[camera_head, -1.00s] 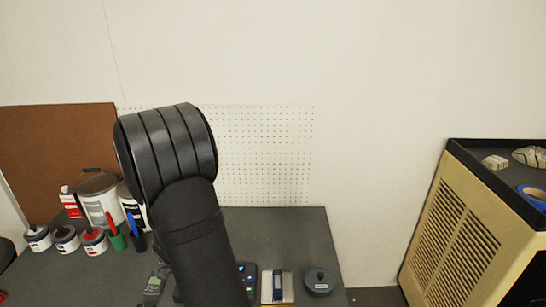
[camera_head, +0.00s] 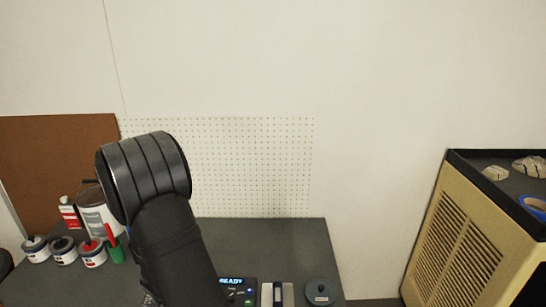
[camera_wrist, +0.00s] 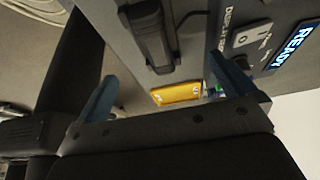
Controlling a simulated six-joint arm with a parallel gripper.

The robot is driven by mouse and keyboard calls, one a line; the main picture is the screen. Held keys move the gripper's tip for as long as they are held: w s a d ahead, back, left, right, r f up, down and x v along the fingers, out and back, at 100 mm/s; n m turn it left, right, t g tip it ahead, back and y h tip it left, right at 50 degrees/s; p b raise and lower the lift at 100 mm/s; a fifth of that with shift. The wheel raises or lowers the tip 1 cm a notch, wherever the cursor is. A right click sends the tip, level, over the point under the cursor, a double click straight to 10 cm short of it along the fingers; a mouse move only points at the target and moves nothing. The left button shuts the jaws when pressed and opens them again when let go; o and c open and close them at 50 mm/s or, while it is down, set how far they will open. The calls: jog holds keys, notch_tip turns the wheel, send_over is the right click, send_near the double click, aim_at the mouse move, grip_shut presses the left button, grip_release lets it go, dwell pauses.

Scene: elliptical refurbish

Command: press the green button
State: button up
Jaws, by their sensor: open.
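A dark control box with a lit READY display (camera_head: 231,282) stands at the table's front, just right of my arm in the head view. Small coloured spots show on its face, too small to name surely. In the wrist view the READY display (camera_wrist: 295,46) is at the upper right, beside a rocker switch (camera_wrist: 252,33). A small green spot (camera_wrist: 221,88) shows next to the right finger, partly hidden; I cannot tell whether it is the green button. My gripper (camera_wrist: 161,70) is open and empty, its two blue-grey fingers apart. The head view does not show the fingers.
A yellow block (camera_wrist: 177,93) and a black handheld thing (camera_wrist: 150,35) show in the wrist view. A round grey lidded container (camera_head: 320,292) is right of the box. Paint cans (camera_head: 92,252) and bottles stand left. The table's back right is clear.

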grip_shut()
dwell(0.3)
dwell(1.3)
